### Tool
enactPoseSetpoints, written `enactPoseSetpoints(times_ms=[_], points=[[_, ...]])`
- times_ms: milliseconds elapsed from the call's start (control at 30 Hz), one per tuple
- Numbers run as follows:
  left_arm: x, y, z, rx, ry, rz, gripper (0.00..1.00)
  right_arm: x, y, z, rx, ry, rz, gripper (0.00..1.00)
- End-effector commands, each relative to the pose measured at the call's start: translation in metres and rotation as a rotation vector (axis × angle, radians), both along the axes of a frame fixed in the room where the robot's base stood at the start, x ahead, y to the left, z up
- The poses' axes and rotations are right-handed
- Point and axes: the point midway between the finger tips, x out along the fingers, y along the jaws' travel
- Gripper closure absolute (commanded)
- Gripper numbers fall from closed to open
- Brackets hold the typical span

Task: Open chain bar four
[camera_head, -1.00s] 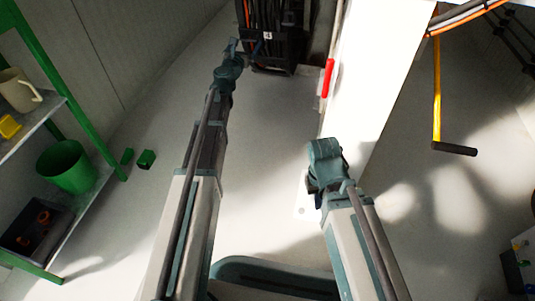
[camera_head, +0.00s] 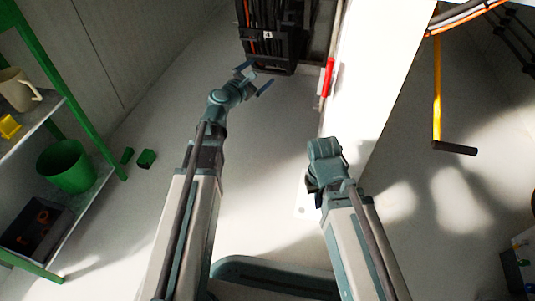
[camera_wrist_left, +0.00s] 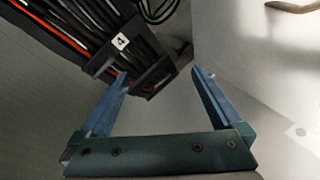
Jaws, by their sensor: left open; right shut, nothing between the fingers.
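A black cable chain (camera_head: 283,45) with dark cables and one orange cable is at the top middle of the head view. The left wrist view shows a white label with a 4 (camera_wrist_left: 121,41) on its crosswise black bar (camera_wrist_left: 105,58), taken as chain bar four. A black end piece (camera_wrist_left: 155,78) lies just beyond my fingers. My left gripper (camera_head: 254,76) is open and empty, just below the chain's lower end; its two blue fingers (camera_wrist_left: 160,74) also show in the wrist view. My right gripper (camera_head: 325,165) is folded back near the white panel, its fingers mostly hidden.
A white panel (camera_head: 375,80) with a red handle (camera_head: 327,78) stands right of the chain. A green shelf (camera_head: 88,125) with a green bin (camera_head: 66,166) is at left. A yellow bar (camera_head: 437,90) hangs at right. The floor below the chain is clear.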

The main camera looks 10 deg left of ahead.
Motion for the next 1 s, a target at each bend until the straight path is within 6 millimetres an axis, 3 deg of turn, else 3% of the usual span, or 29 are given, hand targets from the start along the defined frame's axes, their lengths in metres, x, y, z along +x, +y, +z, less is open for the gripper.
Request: enactPoseSetpoints(times_ms=[200, 500, 1000], points=[[-0.02, -0.031, -0.023, 0.263, 0.015, -0.152, 0.0, 0.0, 0.0, 0.0, 0.0, 0.0, 0.0, 1.0], [-0.052, -0.061, -0.058, 0.612, 0.033, -0.374, 0.0, 0.0, 0.0, 0.001, 0.0, 0.0, 0.0, 1.0], [-0.122, -0.082, -0.118, 1.144, 0.07, -0.806, 0.0, 0.0, 0.0, 0.006, 0.0, 0.0, 0.0, 1.0]])
